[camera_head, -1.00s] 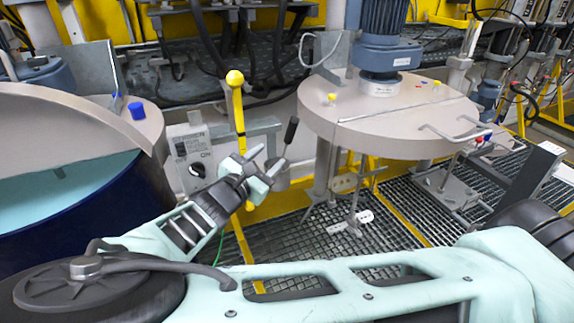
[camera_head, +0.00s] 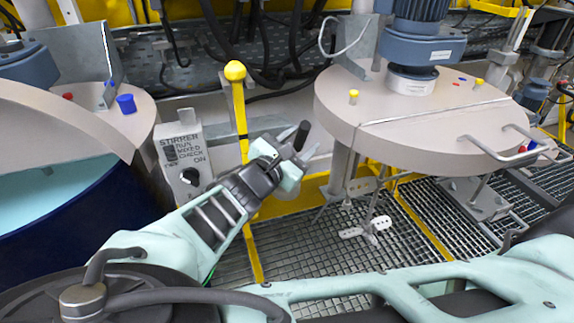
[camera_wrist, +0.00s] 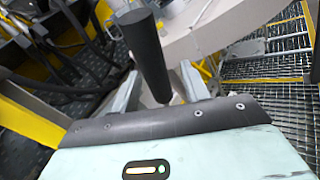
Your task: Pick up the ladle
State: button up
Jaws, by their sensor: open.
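The ladle's dark cylindrical handle (camera_head: 302,136) stands up just beyond my gripper (camera_head: 290,160) in the head view. Its lower part and cup are hidden behind my gripper. In the wrist view the handle (camera_wrist: 147,50) is large and tilted, with its lower end appearing between the two pale fingers of my gripper (camera_wrist: 158,92). The fingers are apart, with a gap showing beside the handle. I cannot tell whether either finger touches it.
A yellow post with a ball top (camera_head: 235,72) stands just left of my gripper. The stirrer control box (camera_head: 184,155) and an open blue drum (camera_head: 75,235) are at left. A round lid with a motor (camera_head: 400,120) is at right, above a paddle agitator (camera_head: 368,228) and floor grating.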

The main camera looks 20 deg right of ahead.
jog(key=shift+s, duration=0.1)
grip_shut()
jog(key=shift+r, duration=0.1)
